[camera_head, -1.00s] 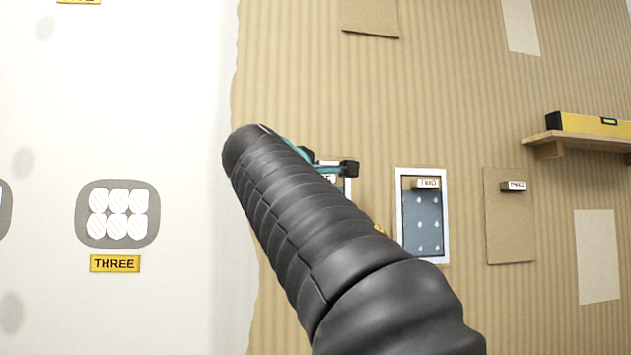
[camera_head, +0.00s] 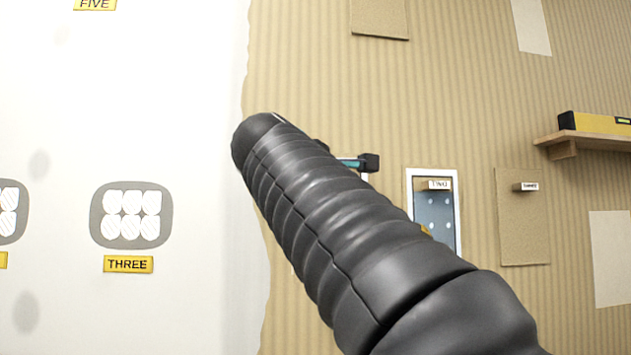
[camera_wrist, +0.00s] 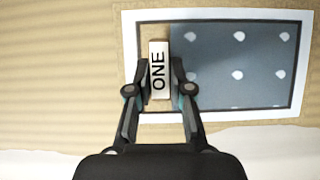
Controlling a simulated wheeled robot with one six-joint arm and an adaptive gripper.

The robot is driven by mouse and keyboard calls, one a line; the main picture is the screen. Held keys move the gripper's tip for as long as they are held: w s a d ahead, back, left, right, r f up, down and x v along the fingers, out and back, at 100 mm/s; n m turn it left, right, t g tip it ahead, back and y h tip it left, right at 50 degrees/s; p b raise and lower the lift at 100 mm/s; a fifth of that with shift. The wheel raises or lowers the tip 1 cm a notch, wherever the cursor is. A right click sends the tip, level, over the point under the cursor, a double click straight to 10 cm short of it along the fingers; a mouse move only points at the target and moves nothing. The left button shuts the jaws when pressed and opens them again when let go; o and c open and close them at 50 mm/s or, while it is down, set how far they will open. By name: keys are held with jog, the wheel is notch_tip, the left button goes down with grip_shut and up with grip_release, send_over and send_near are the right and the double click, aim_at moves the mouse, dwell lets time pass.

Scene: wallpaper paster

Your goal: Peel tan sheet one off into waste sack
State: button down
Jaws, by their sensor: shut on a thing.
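In the wrist view, my gripper (camera_wrist: 159,72) has its two fingers on either side of a pale tab marked ONE (camera_wrist: 158,80), shut on it. A narrow tan strip (camera_wrist: 184,32) shows beside the tab, inside a white frame (camera_wrist: 225,15). The rest of that frame holds a blue-grey face with pale dots (camera_wrist: 255,60). I cannot tell how much of tan sheet one is attached. In the head view, my dark arm hides most of the gripper and panel one; a dark finger part (camera_head: 368,163) sticks out. No waste sack is in view.
To the right are a white-framed panel with tab TWO (camera_head: 437,184) and a tan sheet with tab THREE (camera_head: 525,225). A wooden shelf (camera_head: 590,140) holds a yellow level (camera_head: 595,122). At left, a white wall carries a yellow THREE label (camera_head: 128,264).

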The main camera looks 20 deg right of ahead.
jog(key=shift+s+a+b, duration=0.2)
jog(key=shift+s+a, duration=0.05)
jog(key=shift+s, duration=0.65)
jog(key=shift+s+a+b, duration=0.2)
jog(key=shift+s+a, duration=0.05)
jog(key=shift+s, duration=0.6)
jog(key=w+d+p, duration=0.1)
jog(key=w+d, duration=0.1)
jog(key=w, duration=0.4)
jog(key=shift+w+p, duration=0.35)
jog(key=shift+p, duration=0.05)
jog(key=shift+s+a, duration=0.1)
jog(key=shift+s, duration=0.05)
jog(key=s+a+b, duration=0.2)
jog(key=s, duration=0.4)
jog(key=w+d+p, duration=0.4)
jog(key=w, duration=0.7)
jog(key=v, duration=0.4)
jog(key=shift+a+b, duration=0.35)
jog(key=shift+b, duration=0.05)
